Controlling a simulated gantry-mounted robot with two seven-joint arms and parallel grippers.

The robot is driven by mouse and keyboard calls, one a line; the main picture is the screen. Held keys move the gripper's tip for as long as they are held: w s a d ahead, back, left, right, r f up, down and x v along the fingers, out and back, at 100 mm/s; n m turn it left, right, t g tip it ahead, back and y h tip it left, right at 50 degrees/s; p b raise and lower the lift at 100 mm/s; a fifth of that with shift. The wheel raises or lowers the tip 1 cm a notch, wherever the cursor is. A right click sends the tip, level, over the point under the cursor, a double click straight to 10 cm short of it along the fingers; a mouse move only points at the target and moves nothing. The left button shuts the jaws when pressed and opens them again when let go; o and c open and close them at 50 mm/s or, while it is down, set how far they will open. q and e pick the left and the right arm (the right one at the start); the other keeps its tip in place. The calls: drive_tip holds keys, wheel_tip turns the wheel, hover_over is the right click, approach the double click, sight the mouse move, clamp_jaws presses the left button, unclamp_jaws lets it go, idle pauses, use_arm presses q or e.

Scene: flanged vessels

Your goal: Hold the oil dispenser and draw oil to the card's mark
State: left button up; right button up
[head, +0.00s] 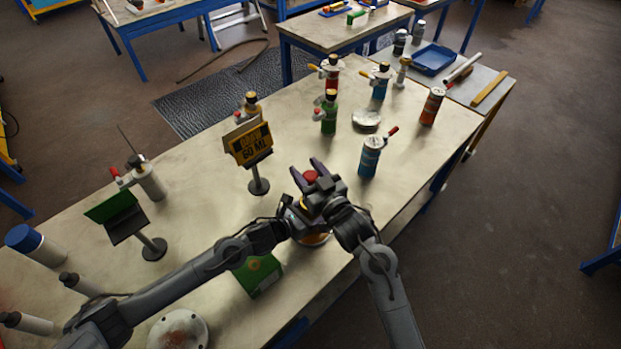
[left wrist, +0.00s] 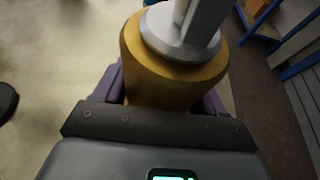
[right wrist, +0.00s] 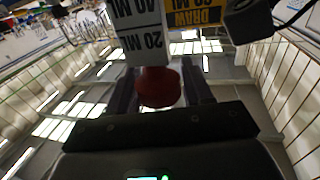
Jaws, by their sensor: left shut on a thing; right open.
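The oil dispenser has a yellow body (left wrist: 170,75) and a grey collar in the left wrist view. My left gripper (left wrist: 163,98) is shut on that body, one finger on each side. In the head view the dispenser is mostly hidden behind my arms. Its red knob (right wrist: 160,87) lies between the open fingers of my right gripper (right wrist: 160,98); contact cannot be told. A white scale (right wrist: 138,28) above the knob in the right wrist view reads 20 ML and 40 ML. The yellow card (head: 250,145), reading 60 ML, is on a black stand left of my right gripper.
A blue can (head: 370,157) stands to the right. A green bottle (head: 329,112) and several other vessels stand farther back. A green box (head: 258,275) is near my left arm. A green-topped stand (head: 118,212) is at the left. The tabletop between is mostly clear.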

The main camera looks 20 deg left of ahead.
drive_tip(key=v, duration=0.6)
idle(0.3)
drive_tip(key=v, duration=1.2)
idle(0.3)
use_arm(q)
drive_tip(key=o, duration=1.4)
